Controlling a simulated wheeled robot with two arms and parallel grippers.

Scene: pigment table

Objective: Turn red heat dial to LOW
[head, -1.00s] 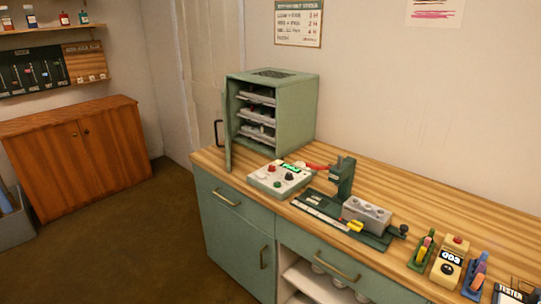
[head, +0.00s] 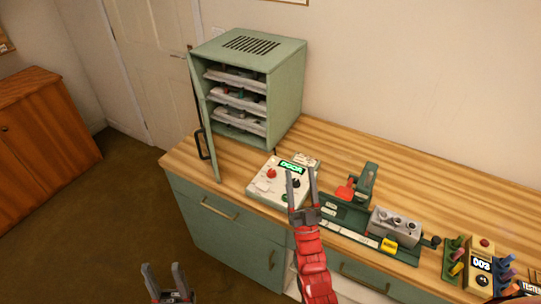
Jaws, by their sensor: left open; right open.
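The red heat dial (head: 271,174) is a small round knob on the left part of a pale control box (head: 259,190). The box lies on the wooden bench in front of the green oven cabinet. It also has a black knob (head: 296,184), a green button, and a lit green display (head: 291,167) that seems to read DOOR. My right gripper (head: 301,172) is open and empty over the box's right side, to the right of the red dial. It partly hides the box. My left gripper (head: 163,266) is open and empty, low in front of the bench. The dial's pointer and labels are too small to read.
The green cabinet (head: 287,90) stands behind the box with its door (head: 203,118) swung open, showing trays. A dark green fixture (head: 364,185) with a grey block (head: 395,226) stands right of the box. Bench (head: 440,190) behind these is clear.

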